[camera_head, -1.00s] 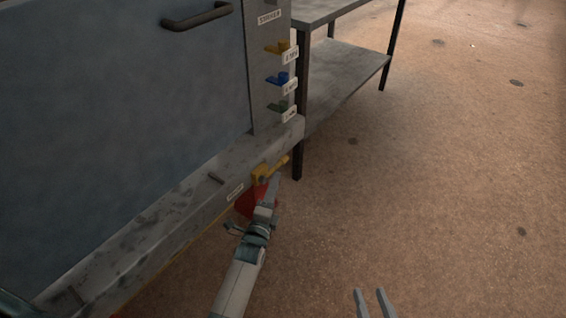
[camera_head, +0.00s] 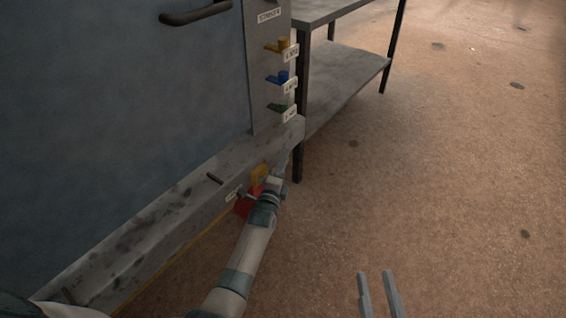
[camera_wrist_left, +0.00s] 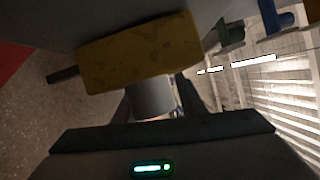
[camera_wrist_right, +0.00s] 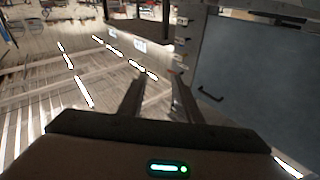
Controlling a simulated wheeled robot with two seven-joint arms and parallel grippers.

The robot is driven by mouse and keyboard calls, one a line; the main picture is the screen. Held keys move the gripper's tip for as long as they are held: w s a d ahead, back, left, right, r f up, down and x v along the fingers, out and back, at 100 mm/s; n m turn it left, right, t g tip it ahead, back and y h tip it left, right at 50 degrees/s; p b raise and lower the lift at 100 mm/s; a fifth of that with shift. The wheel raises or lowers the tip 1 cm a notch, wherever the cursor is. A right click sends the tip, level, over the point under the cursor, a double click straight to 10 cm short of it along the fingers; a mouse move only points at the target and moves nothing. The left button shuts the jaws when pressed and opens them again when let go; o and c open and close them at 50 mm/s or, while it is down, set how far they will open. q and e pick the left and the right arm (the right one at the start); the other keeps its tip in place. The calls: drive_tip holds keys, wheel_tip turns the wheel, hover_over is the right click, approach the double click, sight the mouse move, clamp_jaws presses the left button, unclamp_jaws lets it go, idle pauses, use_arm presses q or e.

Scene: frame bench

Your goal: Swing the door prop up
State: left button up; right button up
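The yellow door prop (camera_head: 259,172) sits on the grey sill rail near its right end. The left wrist view shows it as a yellow block (camera_wrist_left: 140,55) with a grey cylinder (camera_wrist_left: 152,98) on its near side. My left gripper (camera_head: 283,172) is at the prop and hides part of it. Its fingers stand apart on either side of the cylinder, with a light gap beside the right finger. I cannot tell whether either finger touches it. The blue-grey door (camera_head: 120,90) stands above the rail. My right gripper (camera_head: 378,287) is open and empty over the floor.
A post with yellow (camera_head: 282,46), blue (camera_head: 280,78) and green (camera_head: 277,107) handles stands right of the door. A grey shelf table (camera_head: 345,75) is beside it. Red material (camera_head: 243,208) shows below the rail. The floor at right is clear.

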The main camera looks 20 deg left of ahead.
use_arm(q)
clamp_jaws()
